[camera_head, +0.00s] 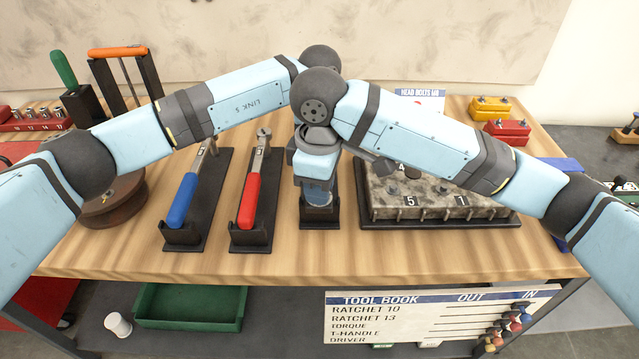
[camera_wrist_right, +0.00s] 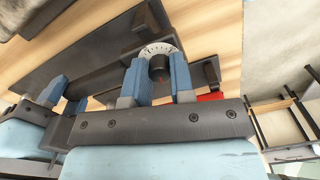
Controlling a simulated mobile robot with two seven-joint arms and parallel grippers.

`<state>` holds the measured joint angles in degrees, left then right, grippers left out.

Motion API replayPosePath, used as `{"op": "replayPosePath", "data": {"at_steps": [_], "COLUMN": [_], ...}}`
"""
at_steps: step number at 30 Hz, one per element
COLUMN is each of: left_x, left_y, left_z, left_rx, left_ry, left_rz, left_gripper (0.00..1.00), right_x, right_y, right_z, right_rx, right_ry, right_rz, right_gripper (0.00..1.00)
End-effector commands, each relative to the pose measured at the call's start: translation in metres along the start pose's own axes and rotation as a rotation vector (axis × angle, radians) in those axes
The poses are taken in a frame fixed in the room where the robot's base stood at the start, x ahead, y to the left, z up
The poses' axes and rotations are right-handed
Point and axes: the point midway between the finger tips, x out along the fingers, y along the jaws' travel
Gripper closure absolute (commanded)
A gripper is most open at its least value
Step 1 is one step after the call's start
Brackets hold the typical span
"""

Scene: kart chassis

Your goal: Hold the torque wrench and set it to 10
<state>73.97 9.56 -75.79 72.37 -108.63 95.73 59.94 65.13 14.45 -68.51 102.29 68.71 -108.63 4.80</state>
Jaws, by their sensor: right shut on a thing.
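The torque wrench is mostly hidden under my arms in the head view; its dark tray (camera_head: 320,221) shows at the table's middle. In the right wrist view its white dial (camera_wrist_right: 155,48) with tick marks surrounds a black knob (camera_wrist_right: 158,68). My right gripper (camera_wrist_right: 158,82) is shut on the knob, with one blue finger on each side. It also shows from above in the head view (camera_head: 318,194). The dial's numbers are too small to read. My left gripper (camera_wrist_right: 62,98) is at the left of the wrist view, by a dark bar; its grip is unclear.
Blue-handled (camera_head: 182,200) and red-handled (camera_head: 249,201) ratchets lie in trays to the left. A metal block (camera_head: 430,200) with numbered holes stands to the right. A brown round stand (camera_head: 112,203) is at far left. The front table strip is clear.

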Motion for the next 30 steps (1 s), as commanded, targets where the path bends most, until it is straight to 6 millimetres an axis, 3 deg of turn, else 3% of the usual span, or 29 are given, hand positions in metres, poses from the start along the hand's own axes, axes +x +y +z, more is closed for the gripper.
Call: {"op": "replayPosePath", "data": {"at_steps": [3,4,6,7,23,30], "left_x": [-0.0008,-0.0008,-0.0008,-0.0008,-0.0012,-0.0015], "left_y": [-0.0018,-0.0018,-0.0016,-0.0015,-0.0008,-0.0013], "left_z": [-0.0013,-0.0013,-0.0012,-0.0012,-0.001,-0.0012], "left_rx": [0.003,0.003,0.003,0.003,0.003,0.003], "left_ry": [0.001,0.001,0.001,0.001,0.002,0.002], "left_rz": [-0.002,-0.002,-0.002,-0.002,-0.001,-0.001], "left_gripper": [1.0,1.0,1.0,1.0,1.0,1.0], "right_x": [-0.0011,-0.0011,-0.0009,-0.0009,-0.0001,-0.0005], "right_y": [0.0014,0.0014,0.0012,0.0012,0.0022,0.0021], "right_z": [-0.0002,-0.0002,-0.0002,-0.0001,0.0009,0.0005], "right_rx": [0.002,0.002,0.002,0.002,-0.014,-0.234], "right_ry": [0.002,0.002,0.002,0.002,-0.002,-0.002], "right_rz": [0.003,0.003,0.002,0.002,0.003,0.005], "right_gripper": [1.0,0.71,0.55,0.51,0.51,0.51]}}
